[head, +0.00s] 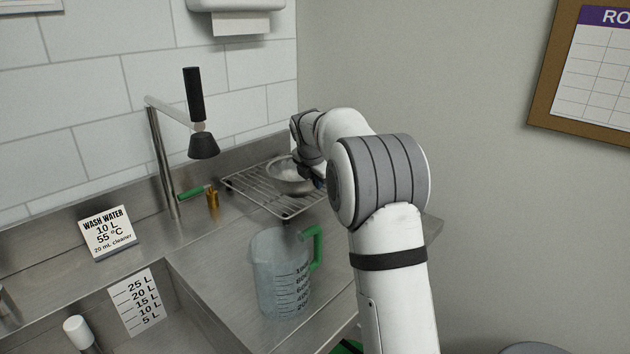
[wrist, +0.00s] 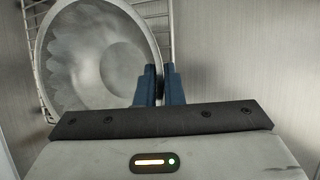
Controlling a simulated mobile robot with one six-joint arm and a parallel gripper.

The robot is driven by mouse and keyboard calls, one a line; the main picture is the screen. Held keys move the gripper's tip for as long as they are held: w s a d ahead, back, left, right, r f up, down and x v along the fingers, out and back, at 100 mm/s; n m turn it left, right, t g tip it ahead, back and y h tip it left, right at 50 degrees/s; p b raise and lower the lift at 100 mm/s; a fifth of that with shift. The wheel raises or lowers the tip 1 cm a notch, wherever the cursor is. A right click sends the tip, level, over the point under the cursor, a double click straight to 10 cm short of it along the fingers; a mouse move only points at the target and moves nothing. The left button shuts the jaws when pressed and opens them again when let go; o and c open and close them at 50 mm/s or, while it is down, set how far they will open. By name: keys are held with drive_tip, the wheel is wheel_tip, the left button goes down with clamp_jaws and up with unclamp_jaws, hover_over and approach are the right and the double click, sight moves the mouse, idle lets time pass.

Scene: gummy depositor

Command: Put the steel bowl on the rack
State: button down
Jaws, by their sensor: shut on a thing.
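The steel bowl (wrist: 98,55) is in my gripper (wrist: 160,80) in the wrist view, its right rim between the two blue fingers. In the head view the bowl (head: 288,172) shows over the wire rack (head: 258,190), partly hidden by my arm. The rack (wrist: 158,22) also shows behind the bowl in the wrist view. The bowl looks upright, opening up, at or just above the wires; I cannot tell whether it touches them. My gripper is mostly hidden behind my arm in the head view.
A measuring jug (head: 280,275) with a green handle stands on the steel counter in front of the rack. A faucet (head: 168,150) and a brass valve with a green lever (head: 212,199) are left of the rack. The sink (head: 200,318) lies at front left. A wash water sign (head: 107,232) stands behind it.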

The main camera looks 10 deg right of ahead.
drive_tip(key=c, duration=1.6)
unclamp_jaws()
drive_tip(key=shift+f, duration=0.1)
drive_tip(key=shift+o, duration=0.2)
drive_tip(key=shift+s+r, duration=0.15)
drive_tip(key=shift+r, duration=0.35)
drive_tip(key=v, duration=1.1)
drive_tip(key=shift+p, duration=0.4)
drive_tip(key=shift+a, duration=0.1)
